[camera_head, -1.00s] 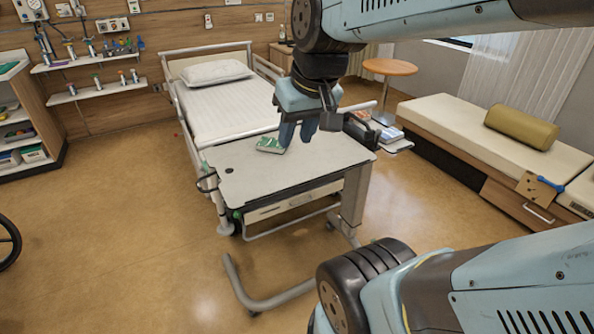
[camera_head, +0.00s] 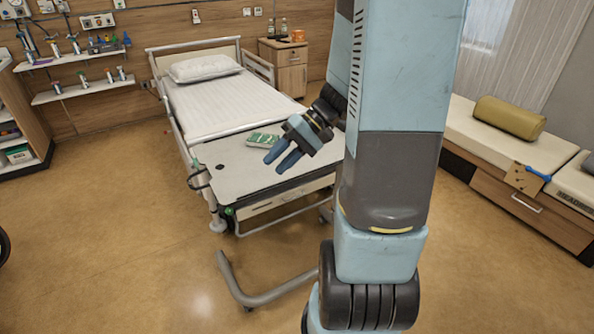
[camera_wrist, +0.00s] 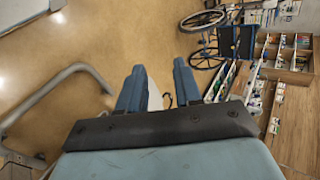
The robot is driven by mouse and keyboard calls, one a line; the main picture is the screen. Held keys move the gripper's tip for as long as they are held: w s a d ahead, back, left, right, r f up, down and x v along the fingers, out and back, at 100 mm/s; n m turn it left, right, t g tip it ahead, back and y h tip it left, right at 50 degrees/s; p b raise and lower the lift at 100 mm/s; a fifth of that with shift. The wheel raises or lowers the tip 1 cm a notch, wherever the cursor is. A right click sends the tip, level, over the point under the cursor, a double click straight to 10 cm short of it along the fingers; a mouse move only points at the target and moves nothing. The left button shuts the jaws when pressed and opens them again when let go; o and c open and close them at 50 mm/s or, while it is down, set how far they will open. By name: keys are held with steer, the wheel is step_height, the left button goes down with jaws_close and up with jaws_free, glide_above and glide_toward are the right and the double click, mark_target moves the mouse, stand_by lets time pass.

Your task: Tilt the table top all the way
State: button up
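The overbed table has a pale grey top (camera_head: 225,173) with a dark rim. The top looks flat, standing across the foot of the bed. A black looped handle (camera_head: 197,178) sticks out at its left edge, with a green part just below the front left corner. A green and white packet (camera_head: 263,139) lies on the top.
The bed (camera_head: 210,100) stands behind the table. The table's curved foot tube (camera_head: 262,298) lies on the floor in front. A bench (camera_head: 500,140) is at the right. My arm hides the table's right end. Floor to the left is clear. A wheelchair (camera_wrist: 205,45) shows in the wrist view.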

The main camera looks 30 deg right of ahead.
steer(key=w+d+f+m+t+y, duration=0.3)
steer(key=w+d+f+m+t, duration=0.2)
steer(key=d+f+t, duration=0.4)
steer(key=m+t+h, duration=0.6)
steer(key=t, duration=0.1)
glide_toward(306, 174)
steer(key=x, duration=1.2)
steer(key=shift+w+a+f, duration=0.1)
steer(key=shift+w, duration=0.05)
jaws_close()
